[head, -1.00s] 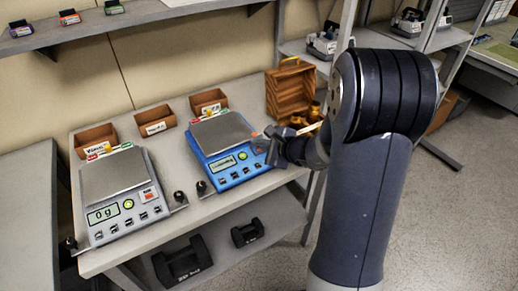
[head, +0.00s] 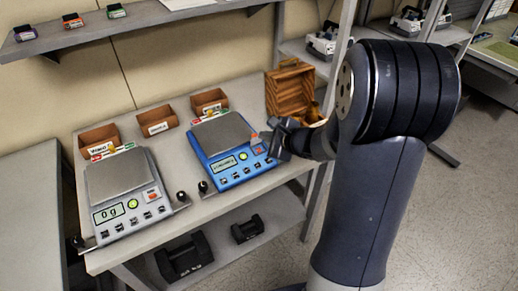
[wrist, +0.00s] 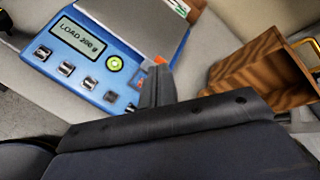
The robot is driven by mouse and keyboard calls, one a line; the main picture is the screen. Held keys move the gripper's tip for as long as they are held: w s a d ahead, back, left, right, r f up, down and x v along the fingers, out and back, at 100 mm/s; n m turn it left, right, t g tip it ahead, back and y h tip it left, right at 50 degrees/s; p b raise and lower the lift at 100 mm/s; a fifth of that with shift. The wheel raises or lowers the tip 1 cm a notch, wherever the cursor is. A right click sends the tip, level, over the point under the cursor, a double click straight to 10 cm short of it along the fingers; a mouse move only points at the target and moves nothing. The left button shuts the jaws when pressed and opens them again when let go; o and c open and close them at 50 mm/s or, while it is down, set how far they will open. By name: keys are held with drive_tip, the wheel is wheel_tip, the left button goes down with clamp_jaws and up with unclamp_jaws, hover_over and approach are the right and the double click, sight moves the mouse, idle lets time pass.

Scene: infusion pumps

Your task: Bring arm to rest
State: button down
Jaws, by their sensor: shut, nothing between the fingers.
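My gripper (head: 277,141) is in the head view, beside the right edge of the blue scale (head: 222,138). Its fingers are shut with nothing between them. In the wrist view my gripper (wrist: 157,70) points toward the blue scale (wrist: 75,55), whose display reads "LOAD 200 g". My arm rises at the right of the head view and hides part of the table's right end.
A grey scale (head: 119,175) reading 0 g stands at left. Small brown bins (head: 157,122) line the back. A wooden box (head: 290,92) stands behind my gripper. Black weights (head: 185,258) lie on the lower shelf. Open floor is at right.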

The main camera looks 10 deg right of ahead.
drive_tip(key=shift+f, duration=0.15)
drive_tip(key=shift+w+f+b, duration=0.1)
drive_tip(key=shift+f+b, duration=0.2)
drive_tip(key=shift+w+f+p, duration=0.1)
drive_tip(key=shift+w+p, duration=0.05)
drive_tip(key=shift+p, duration=0.15)
drive_tip(key=shift+r+p, duration=0.2)
drive_tip(key=shift+p, duration=0.75)
drive_tip(key=shift+r+p, duration=0.15)
drive_tip(key=shift+p, duration=0.65)
drive_tip(key=r+p, duration=0.1)
drive_tip(key=r, duration=0.1)
drive_tip(key=s+r+p, duration=0.1)
drive_tip(key=r, duration=0.1)
drive_tip(key=shift+s+d, duration=0.2)
